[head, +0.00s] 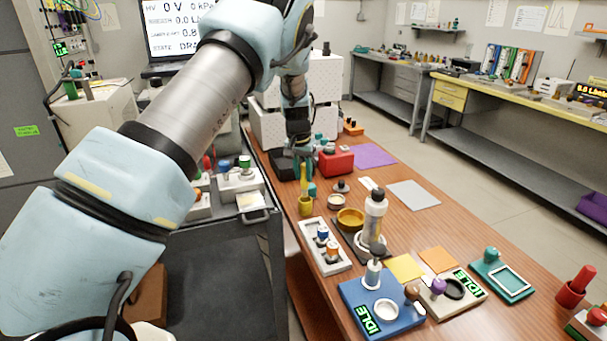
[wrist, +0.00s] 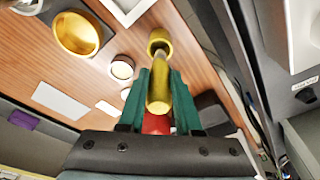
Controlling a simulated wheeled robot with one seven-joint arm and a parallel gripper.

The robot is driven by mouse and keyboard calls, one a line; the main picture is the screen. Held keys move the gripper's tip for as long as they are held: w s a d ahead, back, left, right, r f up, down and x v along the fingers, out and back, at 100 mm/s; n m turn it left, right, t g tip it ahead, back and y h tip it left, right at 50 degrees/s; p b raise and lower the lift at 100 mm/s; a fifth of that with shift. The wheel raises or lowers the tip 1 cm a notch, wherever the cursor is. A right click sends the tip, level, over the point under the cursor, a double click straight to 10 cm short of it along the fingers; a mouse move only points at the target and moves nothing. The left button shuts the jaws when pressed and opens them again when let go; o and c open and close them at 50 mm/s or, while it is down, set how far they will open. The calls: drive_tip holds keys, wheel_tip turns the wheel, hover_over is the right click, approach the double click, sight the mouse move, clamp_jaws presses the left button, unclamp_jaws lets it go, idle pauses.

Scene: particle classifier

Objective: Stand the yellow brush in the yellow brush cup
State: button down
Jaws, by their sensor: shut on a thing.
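My gripper (head: 303,168) is shut on the yellow brush (head: 304,184) and holds it roughly upright. In the wrist view the brush (wrist: 158,92) sits between the green fingers (wrist: 160,100), with its far end pointing at the yellow brush cup (wrist: 159,37). In the head view the cup (head: 305,207) stands upright at the table's left edge, directly below the brush. The brush's lower end overlaps the cup's mouth in both views; I cannot tell whether it is inside or just above.
A yellow bowl (head: 350,219) and a small round dish (head: 336,201) stand near the cup. A white holder (head: 325,247) with knobs lies in front. A red box (head: 336,161) is just behind the gripper to the right. A dark cart (head: 226,260) stands left of the table.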

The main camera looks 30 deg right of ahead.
sight(304, 191)
drive_tip(key=shift+f+b, duration=2)
drive_tip(key=shift+f, duration=1.05)
drive_tip(key=c, duration=0.5)
unclamp_jaws()
drive_tip(key=r+b, duration=0.1)
drive_tip(key=r, duration=0.2)
drive_tip(key=s+a+r, duration=0.1)
drive_tip(key=r, duration=0.3)
drive_tip(key=r+b, duration=0.1)
drive_tip(key=r, duration=0.2)
drive_tip(key=shift+s+a+r+b, duration=0.2)
drive_tip(key=shift+a+r+b, duration=0.1)
